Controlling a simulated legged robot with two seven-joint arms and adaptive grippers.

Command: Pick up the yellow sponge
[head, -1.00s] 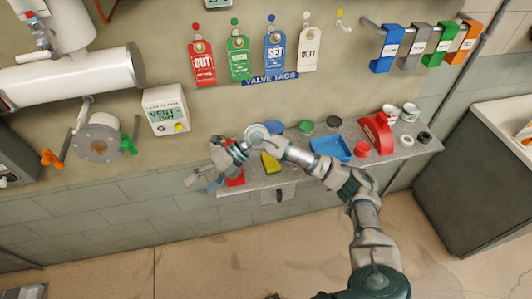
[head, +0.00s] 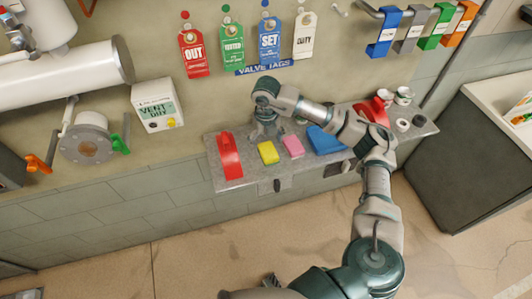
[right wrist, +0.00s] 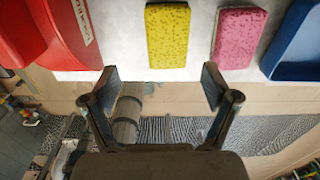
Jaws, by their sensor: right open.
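The yellow sponge (head: 268,153) lies flat on the grey wall shelf (head: 198,133), near the shelf's front edge. It shows at the top of the right wrist view (right wrist: 167,35), short of no part of its speckled face. My right gripper (head: 265,131) is over the shelf, just behind the sponge in the head view and partly hidden by its own wrist. In the right wrist view its two fingers (right wrist: 158,88) are spread wide and empty, and the sponge is beyond the fingertips, apart from them. My left gripper is not in view.
A pink sponge (head: 292,146) lies close right of the yellow one, then a blue tray (head: 325,139). A red object (head: 230,155) stands to the left. Valve tags hang above.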

